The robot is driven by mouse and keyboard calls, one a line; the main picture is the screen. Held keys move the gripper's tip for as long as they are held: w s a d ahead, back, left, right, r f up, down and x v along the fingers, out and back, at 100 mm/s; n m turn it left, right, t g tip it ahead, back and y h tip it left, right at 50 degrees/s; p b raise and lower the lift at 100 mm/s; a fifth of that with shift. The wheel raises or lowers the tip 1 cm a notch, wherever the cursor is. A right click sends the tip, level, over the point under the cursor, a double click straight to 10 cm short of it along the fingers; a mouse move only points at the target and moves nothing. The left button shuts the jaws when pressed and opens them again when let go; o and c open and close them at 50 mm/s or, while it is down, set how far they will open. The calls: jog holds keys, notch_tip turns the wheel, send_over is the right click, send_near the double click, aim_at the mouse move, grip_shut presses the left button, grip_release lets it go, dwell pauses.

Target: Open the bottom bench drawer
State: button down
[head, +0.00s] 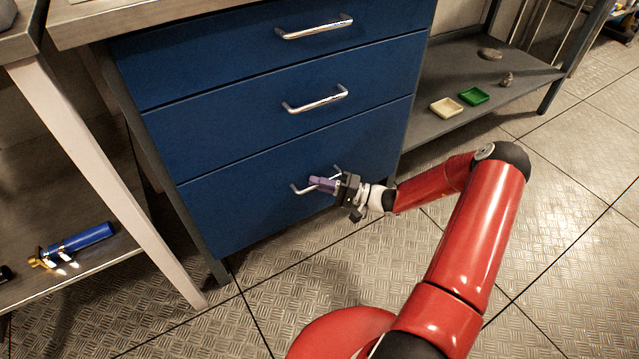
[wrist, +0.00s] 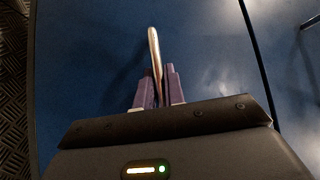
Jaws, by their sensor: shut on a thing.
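The bottom bench drawer (head: 250,205) is the lowest of three blue drawer fronts in the head view. Its front looks flush with the drawers above. The blue drawer front (wrist: 95,60) fills most of the background there. Part of the handle is hidden by the fingers.
The middle drawer handle (head: 315,99) and top drawer handle (head: 314,27) stick out above. A white table leg (head: 110,185) stands to the left. A lower shelf (head: 440,80) at right holds small trays. The floor (head: 290,270) before the drawer is clear.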

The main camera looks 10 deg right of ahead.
jog(key=shift+s, duration=0.1)
jog(key=s+d+p, duration=0.1)
jog(key=s+d, duration=0.2)
jog(key=s, duration=0.8)
jog(key=s+d+p, duration=0.1)
jog(key=s+d, duration=0.3)
jog(key=s, duration=0.8)
jog(key=shift+d, duration=0.2)
jog(key=c, duration=1.5)
grip_release()
jog(key=shift+w, duration=0.1)
jog(key=v, duration=0.8)
jog(key=shift+b, duration=0.4)
jog(key=shift+a, duration=0.1)
